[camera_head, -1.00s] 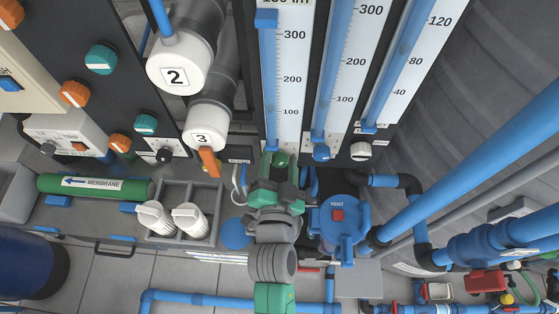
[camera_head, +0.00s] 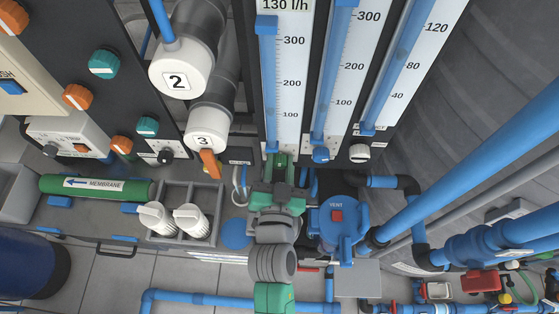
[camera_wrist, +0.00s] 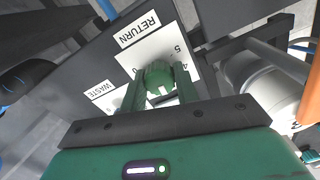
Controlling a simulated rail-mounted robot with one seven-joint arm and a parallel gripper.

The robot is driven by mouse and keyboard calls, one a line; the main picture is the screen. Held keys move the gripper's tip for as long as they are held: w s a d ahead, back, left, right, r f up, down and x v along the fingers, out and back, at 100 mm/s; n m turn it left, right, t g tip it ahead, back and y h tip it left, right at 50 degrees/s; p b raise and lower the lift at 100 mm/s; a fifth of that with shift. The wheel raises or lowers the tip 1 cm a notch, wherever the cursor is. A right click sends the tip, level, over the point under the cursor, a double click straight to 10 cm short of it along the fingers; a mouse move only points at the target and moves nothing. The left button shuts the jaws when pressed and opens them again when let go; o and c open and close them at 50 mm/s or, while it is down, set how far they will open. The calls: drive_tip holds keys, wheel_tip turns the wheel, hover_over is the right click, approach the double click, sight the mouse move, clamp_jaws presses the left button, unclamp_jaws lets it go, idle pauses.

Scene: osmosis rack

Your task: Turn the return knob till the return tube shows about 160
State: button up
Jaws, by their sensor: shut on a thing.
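The green return knob (camera_wrist: 160,77) is between my two fingers in the wrist view, in front of a white dial plate with numbers and the label RETURN (camera_wrist: 138,32). My gripper (camera_wrist: 158,92) is shut on the knob. In the head view my gripper (camera_head: 279,168) covers most of the knob, at the foot of the left tube (camera_head: 269,85). That tube's sign (camera_head: 285,5) reads 130 l/h, partly cut off. Its blue column has a wide blue top a little above the 300 mark.
Two more tubes stand to the right, the middle one (camera_head: 338,75) and the right one (camera_head: 400,62). A blue knob (camera_head: 321,155) and a white knob (camera_head: 359,153) sit below them. A blue VENT housing (camera_head: 338,230) is close right of my gripper; an orange lever (camera_head: 210,163) is left.

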sight(279, 163)
drive_tip(key=n+p, duration=0.1)
drive_tip(key=n, duration=0.3)
drive_tip(key=shift+n, duration=0.7)
drive_tip(key=o, duration=1)
drive_tip(key=shift+c, duration=0.2)
drive_tip(key=shift+r+p, duration=0.4)
drive_tip(key=shift+p, duration=0.05)
wheel_tip(279, 163, up, 4)
drive_tip(key=shift+r+p, duration=0.1)
drive_tip(key=shift+p, duration=1.15)
drive_tip(key=s, duration=1.6)
